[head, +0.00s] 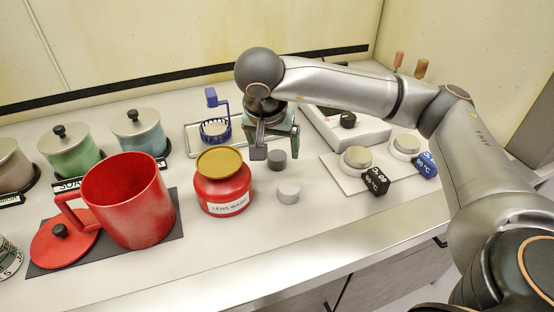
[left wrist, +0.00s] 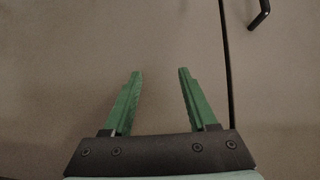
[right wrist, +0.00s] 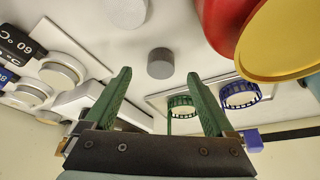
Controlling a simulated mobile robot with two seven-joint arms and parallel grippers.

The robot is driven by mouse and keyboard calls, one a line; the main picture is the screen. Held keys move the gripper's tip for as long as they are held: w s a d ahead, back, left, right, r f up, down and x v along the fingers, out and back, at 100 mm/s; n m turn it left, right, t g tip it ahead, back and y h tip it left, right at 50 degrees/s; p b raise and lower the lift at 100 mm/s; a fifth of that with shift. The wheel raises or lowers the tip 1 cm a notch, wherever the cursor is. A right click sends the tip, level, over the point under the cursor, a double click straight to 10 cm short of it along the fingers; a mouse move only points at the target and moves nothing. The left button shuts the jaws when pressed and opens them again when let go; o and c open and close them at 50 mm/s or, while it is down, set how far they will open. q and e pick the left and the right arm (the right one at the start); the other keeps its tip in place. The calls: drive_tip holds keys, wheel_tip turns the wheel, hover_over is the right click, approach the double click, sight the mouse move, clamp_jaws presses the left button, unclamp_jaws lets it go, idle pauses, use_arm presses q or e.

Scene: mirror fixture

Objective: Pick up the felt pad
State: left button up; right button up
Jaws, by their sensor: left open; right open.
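Two small grey cylinders stand on the counter: a dark one (head: 276,160) and a lighter one (head: 288,192) nearer the front edge. Neither is labelled, so I cannot tell for sure which is the felt pad. My right gripper (head: 274,148) is open and empty, just behind and above the dark cylinder. In the right wrist view the dark cylinder (right wrist: 160,66) appears centred ahead of the open fingers, apart from them, and the lighter one (right wrist: 125,11) lies beyond. My left gripper (left wrist: 160,73) is open and empty, facing a plain brownish panel.
A red lens wash jar (head: 224,196) with a gold lid stands left of the cylinders. A large red mug (head: 128,200) is further left. A tray with a blue basket (head: 215,131) is behind. Knobbed plates and temperature blocks (head: 376,181) are at right. The counter's front strip is clear.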

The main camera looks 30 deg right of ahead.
sight(277, 157)
drive_tip(key=x, duration=0.5)
drive_tip(key=shift+w+d, duration=0.15)
drive_tip(key=shift+w, duration=0.05)
drive_tip(key=shift+c, duration=0.2)
drive_tip(key=c, duration=1.4)
